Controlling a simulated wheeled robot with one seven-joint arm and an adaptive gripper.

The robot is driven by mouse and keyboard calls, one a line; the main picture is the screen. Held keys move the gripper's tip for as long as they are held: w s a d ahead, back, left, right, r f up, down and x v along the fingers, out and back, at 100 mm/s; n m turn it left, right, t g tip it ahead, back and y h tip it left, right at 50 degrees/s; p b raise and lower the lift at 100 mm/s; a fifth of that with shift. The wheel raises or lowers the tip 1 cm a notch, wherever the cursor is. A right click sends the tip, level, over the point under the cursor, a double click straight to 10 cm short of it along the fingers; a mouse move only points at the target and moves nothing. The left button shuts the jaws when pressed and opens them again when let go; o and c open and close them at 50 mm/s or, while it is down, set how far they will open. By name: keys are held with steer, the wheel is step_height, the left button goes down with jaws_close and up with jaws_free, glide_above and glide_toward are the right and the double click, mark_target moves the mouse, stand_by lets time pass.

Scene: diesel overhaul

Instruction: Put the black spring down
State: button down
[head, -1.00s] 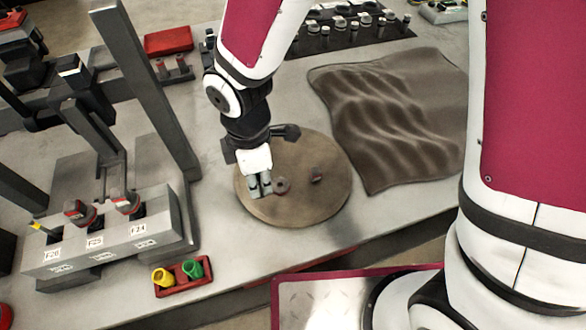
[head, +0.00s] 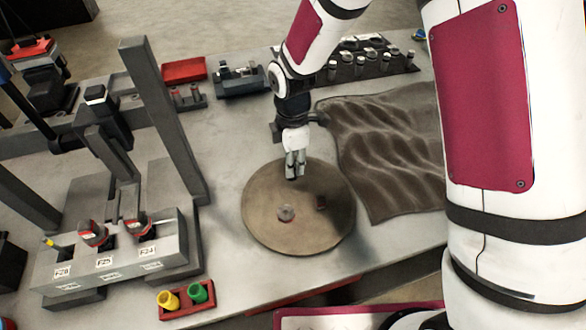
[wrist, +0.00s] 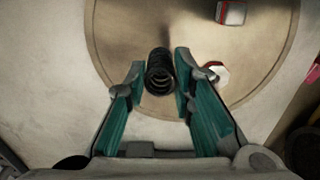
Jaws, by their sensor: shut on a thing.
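The black spring (wrist: 159,75) is between the two fingers of my gripper (wrist: 160,88) in the wrist view, with its coils showing. My gripper (head: 295,172) is shut on it above the back part of a round brown disc (head: 270,238). The spring is too small or hidden to make out in the head view. The gap between the spring and the disc (wrist: 125,45) cannot be judged exactly.
A wrinkled brown cloth (head: 390,165) lies to the right. A fixture block (head: 110,262) and a red tray with yellow and green cups (head: 187,314) are left.

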steer(key=shift+w+d+f+p, duration=0.15)
steer(key=shift+f+p, duration=0.3)
steer(key=shift+f, duration=1.3)
steer(key=shift+f, duration=0.1)
steer(key=c, duration=1.4)
jaws_free()
steer(key=shift+f, duration=0.1)
steer(key=shift+o, duration=0.2)
step_height(320, 180, up, 11)
steer(key=shift+w+f+b, duration=0.1)
steer(key=shift+w+b, duration=0.05)
steer(key=shift+b, duration=0.75)
steer(key=shift+r, duration=0.8)
steer(key=shift+r, duration=0.1)
